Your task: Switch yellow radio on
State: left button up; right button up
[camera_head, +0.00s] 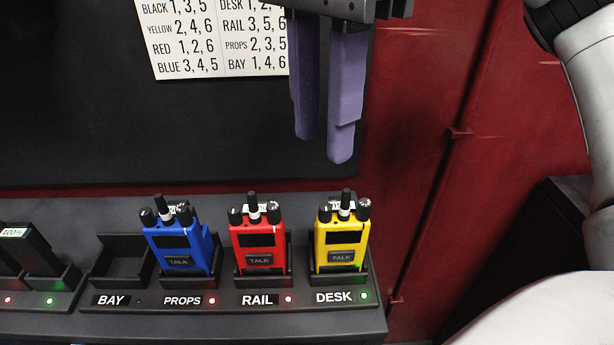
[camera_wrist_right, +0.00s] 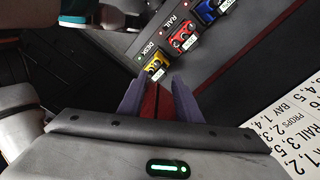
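The yellow radio (camera_head: 341,243) stands upright in the dock slot labelled DESK, with dark knobs and a black antenna on top. A small green glow shows low on its front, and the light beside the DESK label (camera_head: 334,297) is green. In the right wrist view the yellow radio (camera_wrist_right: 155,68) is beyond the fingertips. My right gripper (camera_head: 324,148) hangs with its purple fingers pointing down, above the yellow radio in the picture and apart from it. In the right wrist view my right gripper (camera_wrist_right: 157,88) is open and empty. My left gripper is not in view.
A red radio (camera_head: 258,244) stands at RAIL and a blue radio (camera_head: 179,246) at PROPS, both with red lights. The BAY slot (camera_head: 121,262) is empty. A black charger block (camera_head: 30,250) is at left. A number card (camera_head: 215,40) hangs on the dark panel behind.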

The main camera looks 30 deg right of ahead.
aim_at(325, 207)
jog(key=f+b, duration=0.1)
jog(key=f, duration=0.1)
jog(key=f+b, duration=0.1)
jog(key=f, duration=0.2)
jog(key=s+f+b, duration=0.1)
jog(key=f, duration=0.1)
jog(key=shift+f, duration=1)
jog(key=shift+c, duration=0.4)
grip_shut()
